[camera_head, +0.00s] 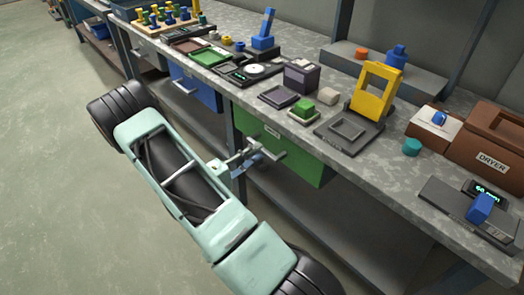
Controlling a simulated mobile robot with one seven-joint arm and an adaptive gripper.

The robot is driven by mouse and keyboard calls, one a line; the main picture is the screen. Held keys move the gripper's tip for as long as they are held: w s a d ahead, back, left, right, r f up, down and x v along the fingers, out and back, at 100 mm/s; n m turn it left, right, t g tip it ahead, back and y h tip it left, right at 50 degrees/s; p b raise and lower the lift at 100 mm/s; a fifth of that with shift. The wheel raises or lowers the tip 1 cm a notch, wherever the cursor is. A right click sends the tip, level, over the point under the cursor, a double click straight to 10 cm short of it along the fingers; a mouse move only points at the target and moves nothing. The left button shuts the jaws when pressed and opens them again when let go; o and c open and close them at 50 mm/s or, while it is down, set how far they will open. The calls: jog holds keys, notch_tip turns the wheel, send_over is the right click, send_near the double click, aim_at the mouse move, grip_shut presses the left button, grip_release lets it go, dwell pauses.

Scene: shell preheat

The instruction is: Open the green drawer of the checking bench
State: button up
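The green drawer (306,166) is under the front edge of the checking bench (385,183). Its front looks flush with the bench, with a small label and a grey bar handle (275,153). My arm reaches up from below, and my gripper (256,157) is at the left part of the handle, very close to it or touching it. The gripper is small in this view and overlaps the handle, so whether its fingers are open or shut on the bar does not show clearly.
A blue drawer (193,88) with its own handle is left of the green one. The bench top carries a yellow frame (376,90), a brown dryer box (490,145) and several small parts. A lower shelf (330,215) runs beneath. The floor (50,170) at left is clear.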

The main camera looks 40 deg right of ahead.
aim_at(260, 151)
jog(key=shift+w+d, duration=0.15)
jog(key=shift+d, duration=1.5)
grip_shut()
